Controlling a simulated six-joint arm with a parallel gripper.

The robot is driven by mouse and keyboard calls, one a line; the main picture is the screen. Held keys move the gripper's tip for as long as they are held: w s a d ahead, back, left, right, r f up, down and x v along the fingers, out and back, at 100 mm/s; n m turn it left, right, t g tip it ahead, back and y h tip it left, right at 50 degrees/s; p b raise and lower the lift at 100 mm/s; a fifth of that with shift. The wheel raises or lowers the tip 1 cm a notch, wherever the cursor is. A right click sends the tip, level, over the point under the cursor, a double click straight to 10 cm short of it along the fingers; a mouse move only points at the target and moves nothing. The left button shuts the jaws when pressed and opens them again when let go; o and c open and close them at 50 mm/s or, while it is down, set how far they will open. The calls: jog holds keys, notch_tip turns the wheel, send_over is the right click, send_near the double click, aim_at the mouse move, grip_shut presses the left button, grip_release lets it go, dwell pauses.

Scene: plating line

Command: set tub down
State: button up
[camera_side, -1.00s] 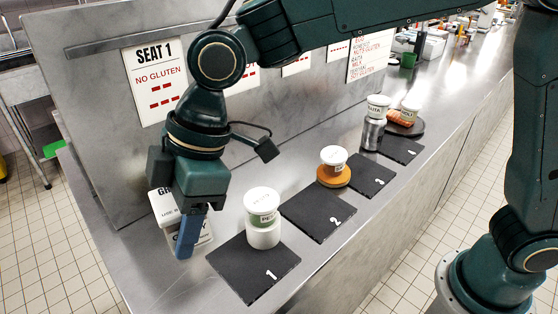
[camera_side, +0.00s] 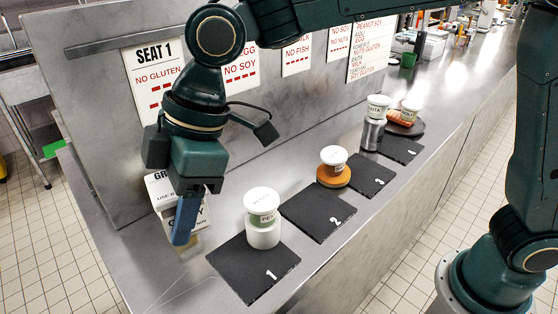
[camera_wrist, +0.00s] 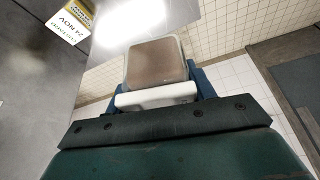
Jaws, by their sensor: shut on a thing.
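My gripper (camera_side: 188,222) hangs over the near left end of the steel counter, left of the black mat marked 1 (camera_side: 285,284). In the wrist view my gripper (camera_wrist: 158,90) is shut on a squarish tub with a brown top and pale rim (camera_wrist: 156,62), between its blue fingers. In the side view the fingers hide most of the tub; whether it touches the counter I cannot tell. A white lettered box (camera_side: 161,188) stands right behind the gripper; its label shows in the wrist view (camera_wrist: 66,26).
A white-lidded cup on a white stand (camera_side: 263,236) is on mat 1. Mat 2 (camera_side: 318,215) is bare; an orange stand (camera_side: 333,180) with a lidded cup is beyond it. A steel panel with signs (camera_side: 155,75) runs along the back.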

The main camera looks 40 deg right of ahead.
jog(key=w+d+m+t+h, duration=0.1)
jog(key=w+d+m, duration=0.2)
jog(key=w+d, duration=0.5)
jog(key=w+d+m+t, duration=0.1)
jog(key=w+d+m, duration=0.15)
jog(key=d, duration=0.85)
jog(key=w+d+m+t+h, duration=0.1)
jog(key=w+d+m, duration=0.2)
jog(key=w+d, duration=0.5)
jog(key=d+m, duration=0.3)
jog(key=d, duration=1.2)
jog(key=shift+n+h, duration=0.25)
jog(key=shift+h, duration=0.05)
jog(key=shift+s+a+f, duration=0.1)
jog(key=shift+s+f, duration=0.05)
jog(key=shift+f, duration=3.1)
jog(key=shift+s+f, duration=0.1)
jog(key=shift+f, duration=3.2)
jog(key=shift+s+a+f, duration=0.1)
jog(key=shift+s+f, duration=0.05)
jog(key=shift+f, duration=3.1)
jog(key=shift+f, duration=0.15)
jog(key=o, duration=1.1)
